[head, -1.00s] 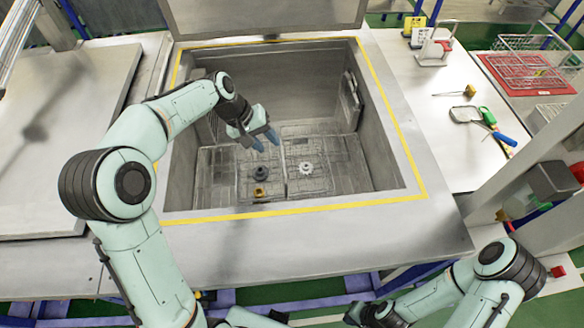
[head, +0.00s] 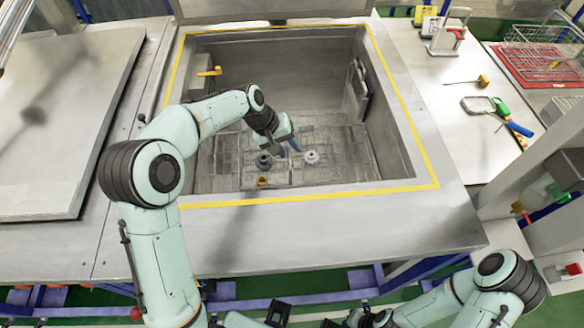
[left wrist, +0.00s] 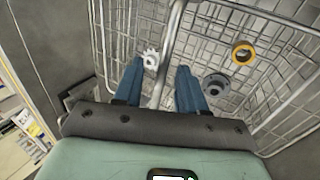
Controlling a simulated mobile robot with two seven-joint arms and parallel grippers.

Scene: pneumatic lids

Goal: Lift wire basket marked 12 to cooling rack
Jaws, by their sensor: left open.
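Wire baskets (head: 225,178) sit on the floor of the open tank, one bearing a dark gear (head: 263,160) and a yellow ring (head: 262,180). A pale gear (head: 311,157) lies to their right. My left gripper (head: 290,148) is open inside the tank, between the dark and pale gears. In the left wrist view its fingers (left wrist: 160,68) point down at the wire mesh (left wrist: 215,45). A thick basket bar (left wrist: 168,45) runs between them; I cannot tell if they touch it. No number 12 is readable. My right gripper is low in the head view, its jaws unclear (head: 335,323).
The tank has a yellow-striped rim (head: 432,170) and a lid (head: 270,8) raised behind it. A flat steel lid (head: 60,120) covers the left side. On the right bench are a screwdriver (head: 468,81) and loose tools. A wire frame (head: 545,45) stands over a red tray (head: 525,72).

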